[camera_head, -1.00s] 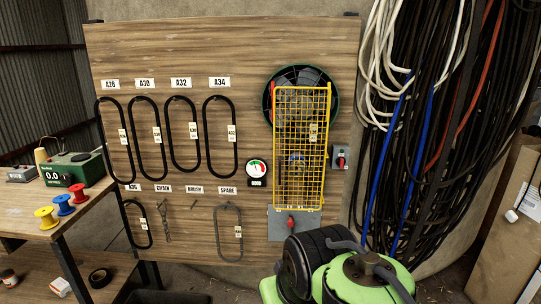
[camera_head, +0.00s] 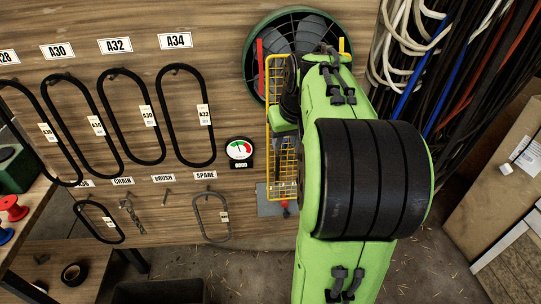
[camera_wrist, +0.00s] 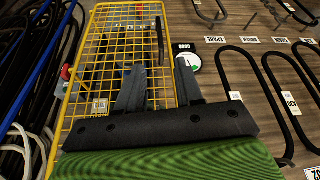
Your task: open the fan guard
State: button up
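The fan guard is a yellow wire mesh panel (camera_head: 283,170) on the wooden board, in front of the lower part of a round dark fan (camera_head: 290,35). My arm hides most of its right side in the head view. In the wrist view, which is upside down, the guard (camera_wrist: 98,62) fills the upper left. A dark upright bar (camera_wrist: 160,38), perhaps its handle, stands at its right edge there. My gripper (camera_wrist: 158,66) is open and empty, its fingers apart and pointing towards that edge. I cannot tell whether they touch the guard.
A round gauge (camera_head: 239,149) sits just left of the guard. Black belts (camera_head: 188,115) hang on the board further left. A grey switch box with a red knob (camera_head: 285,207) is below the guard. Cables (camera_head: 440,90) hang at right. A bench (camera_head: 28,215) stands at left.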

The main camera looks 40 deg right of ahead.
aim_at(278, 166)
jog(key=b+x, duration=0.2)
jog(key=x, duration=1.3)
jog(key=shift+s+a+f+b, duration=0.1)
jog(key=shift+s+f+b, duration=0.1)
jog(key=shift+b, duration=0.1)
jog(key=shift+r, duration=0.1)
jog(key=shift+c, duration=0.5)
grip_shut()
